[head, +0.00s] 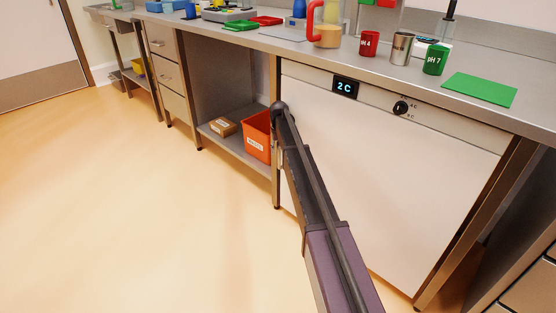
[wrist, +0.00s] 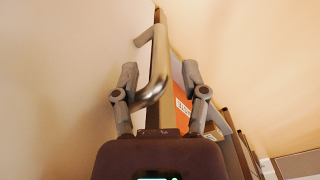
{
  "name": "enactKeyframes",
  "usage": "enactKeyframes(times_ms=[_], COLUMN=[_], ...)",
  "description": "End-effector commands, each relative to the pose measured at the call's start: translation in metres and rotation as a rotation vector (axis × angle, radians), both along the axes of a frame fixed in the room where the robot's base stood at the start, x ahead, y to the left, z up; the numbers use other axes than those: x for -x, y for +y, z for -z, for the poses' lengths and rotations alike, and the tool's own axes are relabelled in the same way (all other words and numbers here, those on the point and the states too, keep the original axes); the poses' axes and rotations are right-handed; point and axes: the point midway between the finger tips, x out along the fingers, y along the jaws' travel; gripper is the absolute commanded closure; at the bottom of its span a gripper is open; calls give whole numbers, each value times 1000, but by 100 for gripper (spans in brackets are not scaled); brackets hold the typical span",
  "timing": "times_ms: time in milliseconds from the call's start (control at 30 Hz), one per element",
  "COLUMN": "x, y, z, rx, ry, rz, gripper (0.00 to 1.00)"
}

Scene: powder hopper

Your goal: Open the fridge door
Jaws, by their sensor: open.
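The fridge door (head: 385,180) is a large white panel under the bench, and it looks closed. A control strip with a lit "2 C" display (head: 344,88) and a black knob (head: 400,107) runs above it. In the wrist view a shiny metal bar handle (wrist: 158,75) with curved ends lies in line between the two fingers of my gripper (wrist: 160,72). The fingers are apart, one on each side of the bar; I cannot tell whether either touches it. In the head view my arm covers the door's left edge, and handle and fingers are hidden.
Left of the fridge, an open shelf holds an orange bin (head: 257,136) and a cardboard box (head: 223,126). The bench top (head: 310,48) carries pH cups, a metal beaker (head: 402,47) and a green mat (head: 479,89). The floor (head: 150,220) at left is clear.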

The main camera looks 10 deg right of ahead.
Motion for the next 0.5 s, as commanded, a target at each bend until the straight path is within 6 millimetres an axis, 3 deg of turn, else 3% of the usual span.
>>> enactKeyframes(times_ms=[200,500], x=[0,0], y=[0,0], z=[19,28], rx=[0,0], ry=[0,0], rz=[0,0], gripper=[43,43])
